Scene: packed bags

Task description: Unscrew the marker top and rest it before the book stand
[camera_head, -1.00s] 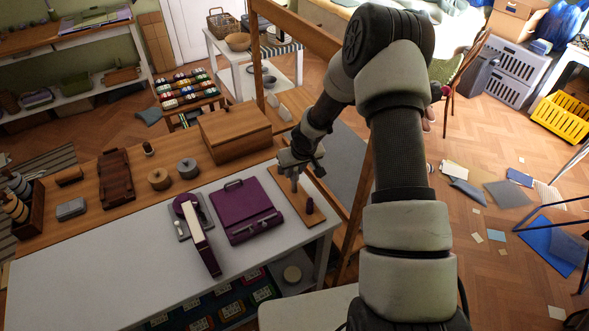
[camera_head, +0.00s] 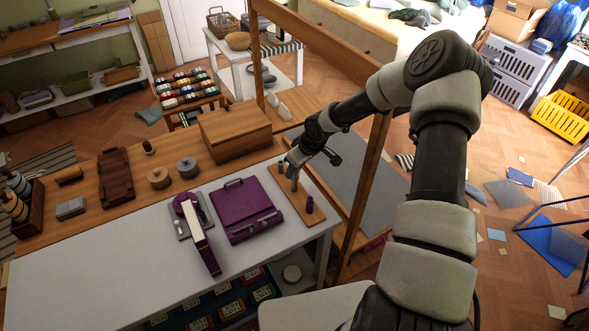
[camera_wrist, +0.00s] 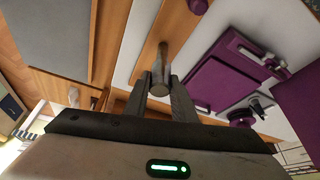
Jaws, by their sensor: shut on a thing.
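A slim grey upright cylinder (camera_head: 295,185), apparently the marker, stands on a narrow wooden board (camera_head: 310,220) at the table's right end. My gripper (camera_head: 292,170) is shut on its upper end from above. In the wrist view, my fingertips (camera_wrist: 159,84) clasp the near end of the grey cylinder (camera_wrist: 163,60). I cannot tell where top and body part, or whether the top is loose. A small purple piece (camera_head: 309,205) stands apart on the same board.
The flat purple case (camera_head: 243,210) lies between the board and the stand. The white tabletop (camera_head: 110,262) is clear at front left. A wooden box (camera_head: 235,133), two round tins (camera_head: 188,168) and a brown case stand behind. A wooden frame post (camera_head: 365,195) rises right of the table.

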